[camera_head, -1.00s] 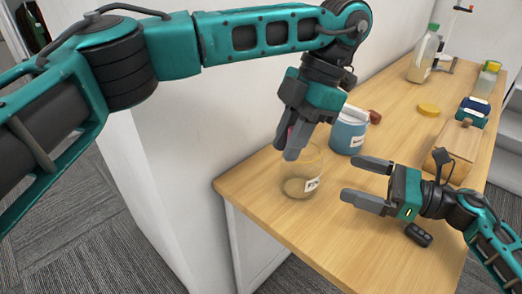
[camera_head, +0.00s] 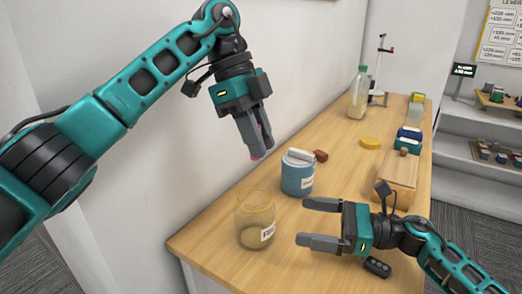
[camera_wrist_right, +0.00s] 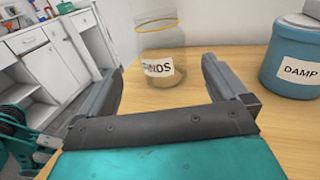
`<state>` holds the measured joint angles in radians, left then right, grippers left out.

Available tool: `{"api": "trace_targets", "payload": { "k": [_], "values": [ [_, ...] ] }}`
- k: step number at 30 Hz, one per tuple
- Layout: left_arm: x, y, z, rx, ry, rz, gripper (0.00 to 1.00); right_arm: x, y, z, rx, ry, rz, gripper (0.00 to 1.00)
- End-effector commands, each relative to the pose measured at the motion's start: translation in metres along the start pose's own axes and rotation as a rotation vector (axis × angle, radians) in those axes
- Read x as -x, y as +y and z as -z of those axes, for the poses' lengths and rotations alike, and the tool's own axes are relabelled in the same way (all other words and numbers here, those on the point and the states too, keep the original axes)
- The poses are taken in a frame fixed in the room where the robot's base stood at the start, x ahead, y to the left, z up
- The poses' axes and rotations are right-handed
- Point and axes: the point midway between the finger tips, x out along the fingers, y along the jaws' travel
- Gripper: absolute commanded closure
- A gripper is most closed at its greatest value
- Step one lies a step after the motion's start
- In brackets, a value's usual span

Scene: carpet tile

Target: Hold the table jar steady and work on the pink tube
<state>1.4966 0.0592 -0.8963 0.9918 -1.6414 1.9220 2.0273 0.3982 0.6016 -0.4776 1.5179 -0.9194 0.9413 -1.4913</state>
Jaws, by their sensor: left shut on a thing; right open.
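The table jar, a clear glass jar (camera_head: 252,228) with a yellow rim and a "FINDS" label, stands upright near the table's front left corner. It also shows in the right wrist view (camera_wrist_right: 160,45). Its mouth is open and I see no tube in it. My left gripper (camera_head: 257,152) points down, raised above the jar and clear of its rim. It is shut on the pink tube (camera_head: 256,157), mostly hidden between the fingers. My right gripper (camera_head: 303,222) is open and level, its fingers pointing at the jar, apart from it with nothing between them.
A blue "DAMP" tub (camera_head: 297,178) stands just behind the jar, with a red object (camera_head: 321,156) beside it. A wooden box (camera_head: 398,178), yellow lid (camera_head: 370,143), bottle (camera_head: 358,95) and black remote-like object (camera_head: 377,267) are on the table (camera_head: 340,150). A wall borders its left side.

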Motion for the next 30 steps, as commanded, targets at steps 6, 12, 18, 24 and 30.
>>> {"api": "trace_targets", "payload": {
  "k": [6,12,18,24,30],
  "values": [
    [0.010,-0.006,-0.003,0.273,-0.001,0.115,1.00,0.000,0.000,0.000,0.000,0.000,0.000,0.00],
    [0.013,-0.009,-0.003,0.386,0.000,0.161,1.00,-0.001,0.000,0.000,0.000,0.000,0.000,0.00],
    [0.014,-0.009,-0.003,0.400,0.000,0.165,1.00,-0.019,0.000,-0.001,0.000,-0.002,-0.002,0.00],
    [0.013,-0.009,-0.003,0.399,-0.001,0.164,1.00,-0.058,0.000,-0.001,0.000,-0.003,-0.003,0.00],
    [0.014,-0.009,-0.003,0.398,-0.001,0.164,1.00,-0.094,0.001,-0.001,-0.001,-0.002,-0.002,0.00]
  ]
}}
